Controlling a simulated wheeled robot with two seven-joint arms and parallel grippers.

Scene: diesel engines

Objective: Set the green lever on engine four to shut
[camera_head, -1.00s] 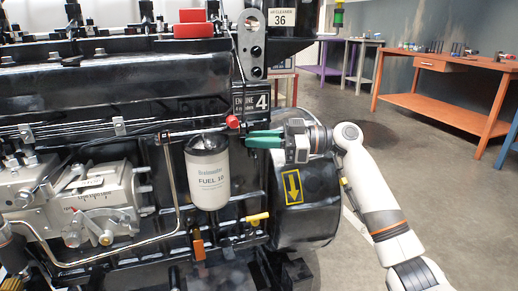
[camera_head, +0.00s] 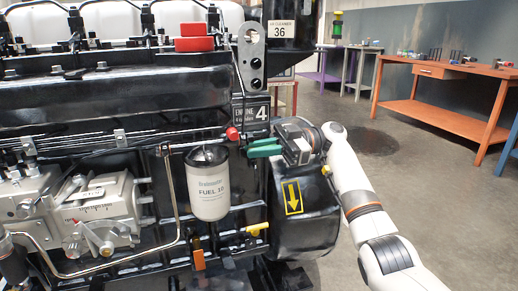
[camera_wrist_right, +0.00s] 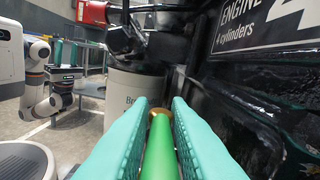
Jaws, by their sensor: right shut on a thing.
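The green lever (camera_wrist_right: 160,150) shows in the right wrist view, running away from the camera to a brass-coloured end. My right gripper (camera_wrist_right: 160,125) has its two teal fingers on either side of the lever, shut on it. In the head view the right gripper (camera_head: 263,148) lies nearly level just below the engine plate (camera_head: 251,113), which reads 4, and hides the lever. My left gripper (camera_wrist_right: 65,55) is small at the left of the right wrist view, its teal fingers apart and pointing up.
A white fuel filter (camera_head: 208,185) hangs left of the right gripper. A red knob (camera_head: 232,133) is close to the fingertips. A yellow handle (camera_head: 256,228) and an orange one (camera_head: 198,259) sit lower. An orange bench (camera_head: 440,105) stands behind right, with open floor before it.

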